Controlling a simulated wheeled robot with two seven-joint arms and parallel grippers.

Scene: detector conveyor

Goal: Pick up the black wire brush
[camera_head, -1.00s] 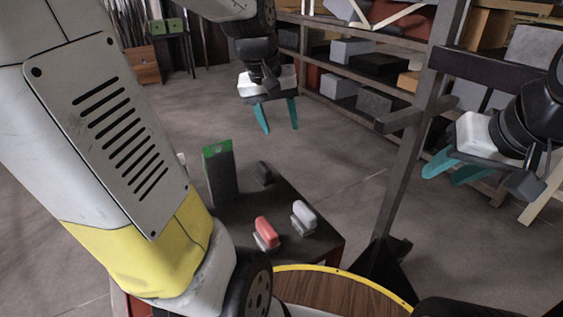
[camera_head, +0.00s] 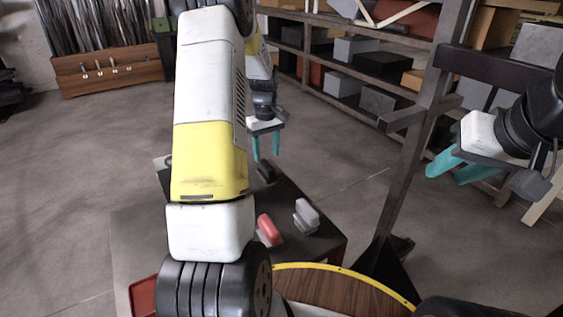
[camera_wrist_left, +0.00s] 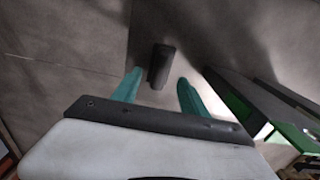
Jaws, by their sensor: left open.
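The black brush (camera_head: 265,172) lies on the dark table in the head view, just below the fingertips of my left gripper (camera_head: 266,156). In the left wrist view the black brush (camera_wrist_left: 161,66) lies lengthwise between and slightly beyond the teal fingers of the left gripper (camera_wrist_left: 159,79). The fingers are open, with a gap on both sides of the brush. I cannot tell the exact height above it. My right gripper (camera_head: 447,175) is at the right of the head view, away from the table, with its teal fingers apart and empty.
A red brush (camera_head: 268,229) and a grey-white brush (camera_head: 306,214) stand on the dark table (camera_head: 318,244), nearer me. A green-and-dark block (camera_wrist_left: 288,134) shows at the right of the wrist view. A shelf post (camera_head: 410,160) rises right of the table.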

